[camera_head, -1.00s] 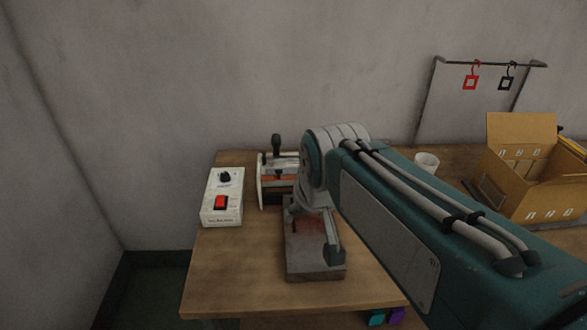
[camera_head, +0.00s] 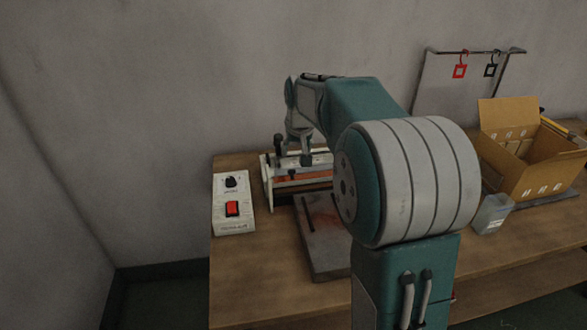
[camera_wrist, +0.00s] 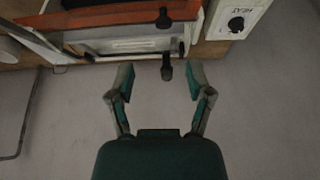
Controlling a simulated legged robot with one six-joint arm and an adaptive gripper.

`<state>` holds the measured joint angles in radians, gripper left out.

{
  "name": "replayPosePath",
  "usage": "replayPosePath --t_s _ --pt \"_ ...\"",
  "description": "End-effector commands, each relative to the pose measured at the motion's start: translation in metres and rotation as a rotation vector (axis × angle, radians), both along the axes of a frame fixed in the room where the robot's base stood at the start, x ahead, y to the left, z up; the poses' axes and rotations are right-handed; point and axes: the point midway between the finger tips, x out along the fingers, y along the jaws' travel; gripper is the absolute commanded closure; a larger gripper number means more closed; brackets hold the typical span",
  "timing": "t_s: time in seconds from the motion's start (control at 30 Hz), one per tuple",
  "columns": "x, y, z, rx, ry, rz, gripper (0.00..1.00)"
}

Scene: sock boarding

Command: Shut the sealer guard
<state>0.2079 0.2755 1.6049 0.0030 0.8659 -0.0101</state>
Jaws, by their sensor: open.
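The sealer (camera_head: 266,180) stands at the back left of the bench, with white end plates and an orange strip across it. A dark upright handle with a knob (camera_head: 278,143) rises at its left rear; the guard's edges are hard to make out. My gripper (camera_head: 299,158) hangs over the sealer, to the right of the knob. In the wrist view my gripper (camera_wrist: 161,78) is open, and a black knob (camera_wrist: 166,72) shows between its fingertips, with gaps on both sides. I cannot tell whether any finger touches it. My arm hides the sealer's right end.
A white control box (camera_head: 233,205) with a red switch stands left of the sealer. A grey plate (camera_head: 325,262) lies in front of it. At right are a clear container (camera_head: 492,213), an open cardboard box (camera_head: 537,182) and a rack (camera_head: 470,51) with hanging tags.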

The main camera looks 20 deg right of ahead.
Motion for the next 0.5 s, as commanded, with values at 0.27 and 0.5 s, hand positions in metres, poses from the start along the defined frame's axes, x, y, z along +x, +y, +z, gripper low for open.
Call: replayPosePath --t_s 0.27,0.5 --pt "0.018 -0.004 -0.049 0.002 0.007 0.000 0.33" --pt "0.032 -0.008 -0.082 0.003 0.003 -0.001 0.33"
